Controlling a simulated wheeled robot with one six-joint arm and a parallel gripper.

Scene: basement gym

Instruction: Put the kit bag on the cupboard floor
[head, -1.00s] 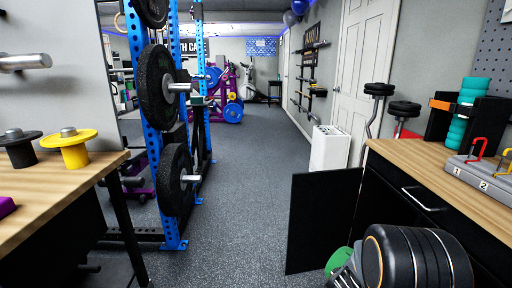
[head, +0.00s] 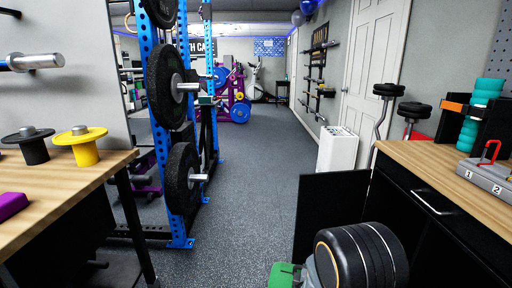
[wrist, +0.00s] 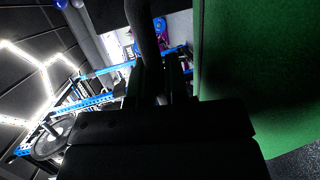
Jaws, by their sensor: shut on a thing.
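The kit bag is green; a small part of it (head: 284,276) shows at the bottom of the head view, beside my arm. In the wrist view its green side (wrist: 265,75) fills the right. My gripper (wrist: 168,88) appears there as dark fingers, shut on what looks like the bag's dark strap (wrist: 143,35); the exact grip is hard to make out. In the head view my arm hides the gripper. The black cupboard (head: 425,222) stands at the right under a wooden top, its black door (head: 328,212) swung open. Its floor is hidden.
A wooden bench (head: 70,185) with yellow (head: 82,148) and black spools is at left. A blue rack (head: 180,215) with black plates stands beyond it. A white box (head: 337,150) stands past the cupboard door. The grey floor (head: 245,190) down the middle is clear.

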